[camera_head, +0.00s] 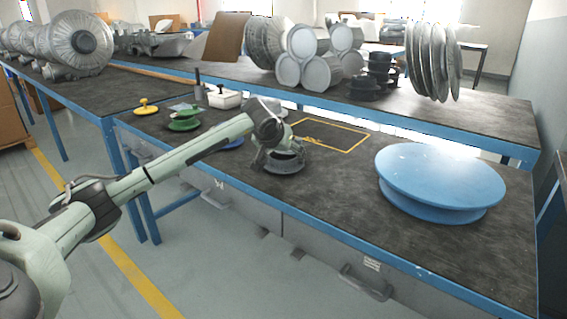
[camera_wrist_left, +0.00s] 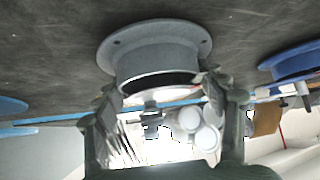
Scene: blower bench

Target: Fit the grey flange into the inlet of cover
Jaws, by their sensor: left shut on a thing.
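The grey flange (camera_head: 284,164) is a round ring with a wide rim and a short collar, at the near edge of the bench in the head view. My left gripper (camera_head: 272,152) is shut on its collar, partly hidden by the wrist. In the left wrist view the flange (camera_wrist_left: 155,50) sits between the two fingers of my left gripper (camera_wrist_left: 162,88), its wide rim facing the dark bench top. I cannot tell whether the rim touches the bench. I cannot tell for sure which thing is the cover. My right gripper is not in view.
A large blue round stand (camera_head: 440,180) is on the right of the bench (camera_head: 330,190). A yellow square outline (camera_head: 345,134) lies behind the flange. Green (camera_head: 184,122), yellow (camera_head: 146,107) and blue (camera_head: 230,143) parts lie left. Grey discs (camera_head: 432,62) stand on the back bench.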

